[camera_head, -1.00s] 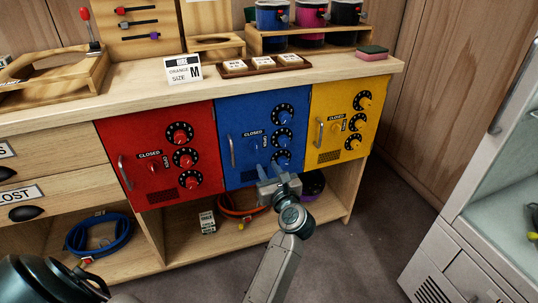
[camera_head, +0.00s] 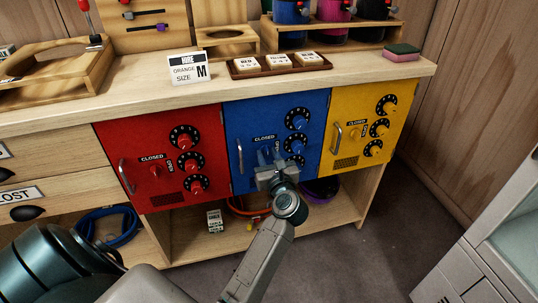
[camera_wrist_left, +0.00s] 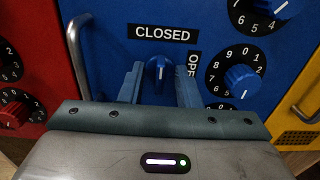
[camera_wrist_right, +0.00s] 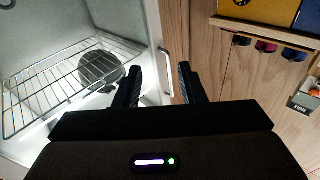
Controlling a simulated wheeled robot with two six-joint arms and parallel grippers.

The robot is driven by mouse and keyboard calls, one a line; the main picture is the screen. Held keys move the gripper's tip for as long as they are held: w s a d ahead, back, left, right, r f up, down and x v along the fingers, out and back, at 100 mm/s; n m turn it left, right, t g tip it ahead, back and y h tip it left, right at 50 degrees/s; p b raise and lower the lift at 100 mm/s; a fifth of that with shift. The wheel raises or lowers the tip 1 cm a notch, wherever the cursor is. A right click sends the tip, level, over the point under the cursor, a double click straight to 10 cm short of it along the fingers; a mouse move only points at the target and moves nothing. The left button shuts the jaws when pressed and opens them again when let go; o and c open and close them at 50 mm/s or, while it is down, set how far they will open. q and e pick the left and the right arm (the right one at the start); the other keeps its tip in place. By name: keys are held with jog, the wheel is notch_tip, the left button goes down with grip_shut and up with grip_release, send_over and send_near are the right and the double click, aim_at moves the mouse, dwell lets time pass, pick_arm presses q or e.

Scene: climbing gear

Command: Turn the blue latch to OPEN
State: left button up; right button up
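The blue latch (camera_wrist_left: 160,68) is a small knob with a white mark on the blue door (camera_head: 238,120). It stands upright, pointing at the CLOSED label (camera_wrist_left: 162,34); the OPEN label (camera_wrist_left: 193,65), partly hidden by a finger, is to its right. My left gripper (camera_wrist_left: 160,85) is open, its two blue-grey fingers on either side of the latch. In the left wrist view a gap shows between latch and fingers. In the head view the left gripper (camera_head: 270,156) hides most of the latch. My right gripper (camera_wrist_right: 158,75) is open and empty.
Several numbered dials (camera_wrist_left: 242,79) sit right of the latch. A handle (camera_wrist_left: 78,55) is at its left. Red (camera_head: 115,135) and yellow (camera_head: 345,100) doors flank the blue one. The right wrist view shows a lit cabinet with a wire shelf (camera_wrist_right: 40,95).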

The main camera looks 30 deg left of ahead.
pick_arm(q)
grip_shut()
